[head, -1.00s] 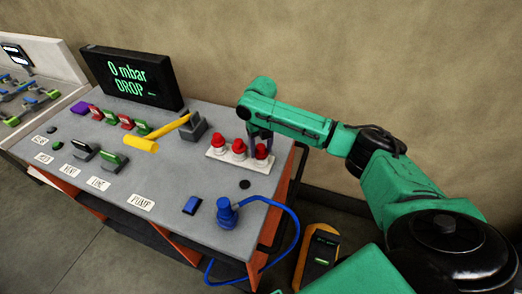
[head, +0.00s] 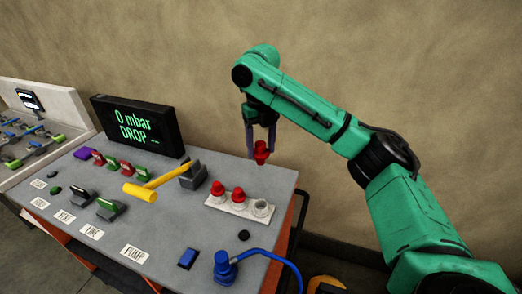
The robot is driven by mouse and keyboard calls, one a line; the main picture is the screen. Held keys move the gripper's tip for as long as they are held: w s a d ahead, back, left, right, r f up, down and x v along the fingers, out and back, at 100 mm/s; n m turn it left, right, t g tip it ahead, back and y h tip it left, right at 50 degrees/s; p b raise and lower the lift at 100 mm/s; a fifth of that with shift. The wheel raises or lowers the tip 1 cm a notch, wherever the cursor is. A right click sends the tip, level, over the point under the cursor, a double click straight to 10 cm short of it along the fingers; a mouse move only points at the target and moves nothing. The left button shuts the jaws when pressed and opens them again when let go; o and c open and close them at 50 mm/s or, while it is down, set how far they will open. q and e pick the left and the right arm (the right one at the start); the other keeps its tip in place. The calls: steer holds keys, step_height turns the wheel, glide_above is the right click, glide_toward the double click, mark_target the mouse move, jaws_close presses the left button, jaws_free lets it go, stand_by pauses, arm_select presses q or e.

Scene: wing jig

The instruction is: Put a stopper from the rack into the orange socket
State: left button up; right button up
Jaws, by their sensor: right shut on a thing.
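My right gripper (head: 262,140) is shut on a red stopper (head: 261,154) and holds it in the air above the back right part of the table. The white rack (head: 229,205) stands below it on the table. Two red stoppers remain in it, one at the left (head: 218,189) and one in the middle (head: 238,195); its right hole is empty. I cannot make out an orange socket in this view. My left gripper is not in view.
A yellow-handled lever (head: 155,184) stands left of the rack. A blue plug (head: 224,264) with a hose, a blue block (head: 188,258) and a dark round spot (head: 243,235) are in front. A black display (head: 138,124) reads "0 mbar DROP". Several coloured valves are at the left.

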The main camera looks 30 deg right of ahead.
steer(key=shift+r+p, duration=1.15)
steer(key=shift+p, duration=0.5)
steer(key=shift+f, duration=0.1)
